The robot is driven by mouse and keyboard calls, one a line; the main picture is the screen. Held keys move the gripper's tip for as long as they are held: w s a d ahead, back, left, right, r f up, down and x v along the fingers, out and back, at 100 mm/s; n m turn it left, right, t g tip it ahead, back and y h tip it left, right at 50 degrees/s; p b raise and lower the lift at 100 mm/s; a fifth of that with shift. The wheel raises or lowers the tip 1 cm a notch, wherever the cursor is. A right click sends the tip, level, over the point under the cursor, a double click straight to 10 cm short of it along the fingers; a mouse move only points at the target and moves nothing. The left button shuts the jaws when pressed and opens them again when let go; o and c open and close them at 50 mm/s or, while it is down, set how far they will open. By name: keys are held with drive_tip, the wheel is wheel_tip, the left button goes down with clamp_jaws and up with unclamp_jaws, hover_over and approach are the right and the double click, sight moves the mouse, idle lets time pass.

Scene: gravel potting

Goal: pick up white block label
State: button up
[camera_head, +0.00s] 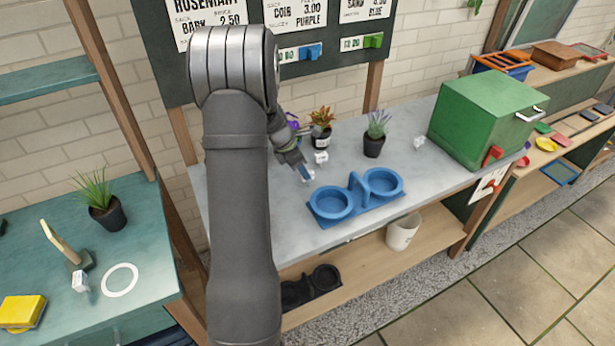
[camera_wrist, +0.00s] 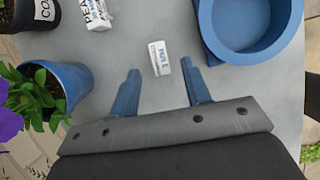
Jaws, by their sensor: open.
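A small white block label (camera_wrist: 160,58) with dark print lies on the grey bench in the wrist view, between and just beyond my fingertips. My gripper (camera_wrist: 161,82) is open, with one blue finger on each side of the label's line and nothing held. In the head view my gripper (camera_head: 301,171) is low over the bench, left of the blue two-ring holder (camera_head: 352,209). A second white block label (camera_wrist: 96,14) lies farther off in the wrist view, and shows in the head view (camera_head: 321,157) before the red-leaved plant. Another white block (camera_head: 419,143) stands near the green box.
The blue holder's ring (camera_wrist: 205,30) is close on the right in the wrist view. A blue pot (camera_wrist: 72,80) with a purple-flowered plant is on the left. A lavender pot (camera_head: 373,146) and green box (camera_head: 487,118) stand farther right on the bench.

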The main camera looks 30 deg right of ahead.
drive_tip(key=shift+x, duration=3.15)
drive_tip(key=shift+d+r, duration=0.15)
drive_tip(key=shift+c, duration=0.2)
drive_tip(key=shift+s, duration=0.1)
clamp_jaws()
